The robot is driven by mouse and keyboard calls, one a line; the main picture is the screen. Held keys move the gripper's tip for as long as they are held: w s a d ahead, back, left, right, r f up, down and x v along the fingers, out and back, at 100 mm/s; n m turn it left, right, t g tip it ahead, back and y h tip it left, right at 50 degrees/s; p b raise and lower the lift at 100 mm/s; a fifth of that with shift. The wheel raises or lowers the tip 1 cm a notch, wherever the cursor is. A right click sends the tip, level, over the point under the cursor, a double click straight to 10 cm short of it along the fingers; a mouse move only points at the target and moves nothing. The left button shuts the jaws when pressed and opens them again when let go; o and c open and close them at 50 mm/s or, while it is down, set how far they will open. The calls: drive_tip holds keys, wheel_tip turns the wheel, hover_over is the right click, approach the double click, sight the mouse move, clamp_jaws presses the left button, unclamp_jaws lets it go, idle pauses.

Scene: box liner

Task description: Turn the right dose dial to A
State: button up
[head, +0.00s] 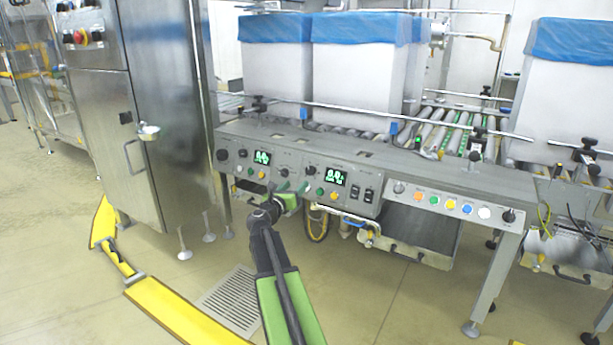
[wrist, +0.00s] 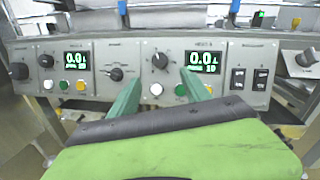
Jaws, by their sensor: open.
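The right dial (wrist: 160,60) is a black knob on the grey control panel, left of the right lit display (wrist: 203,62). It also shows in the head view (head: 311,171). Its lettering is too small to read, and I cannot tell its setting. My gripper (wrist: 158,77) is open, with its two green fingers spread below and to either side of the dial. In the head view my gripper (head: 293,187) is in front of the panel, low near the dial. I cannot tell whether a finger touches the panel.
Another black dial (wrist: 116,74) sits left of my left finger. A left dial (wrist: 43,60) is by a second display (wrist: 75,60). White, green and yellow buttons lie below. Two rocker switches (wrist: 248,78) are to the right. A conveyor with lined boxes (head: 358,60) stands behind.

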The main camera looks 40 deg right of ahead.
sight(309, 171)
drive_tip(key=x, duration=1.1)
drive_tip(key=shift+d, duration=0.3)
clamp_jaws()
drive_tip(key=shift+a, duration=0.2)
drive_tip(key=shift+w+d, duration=0.1)
drive_tip(key=shift+d, duration=0.05)
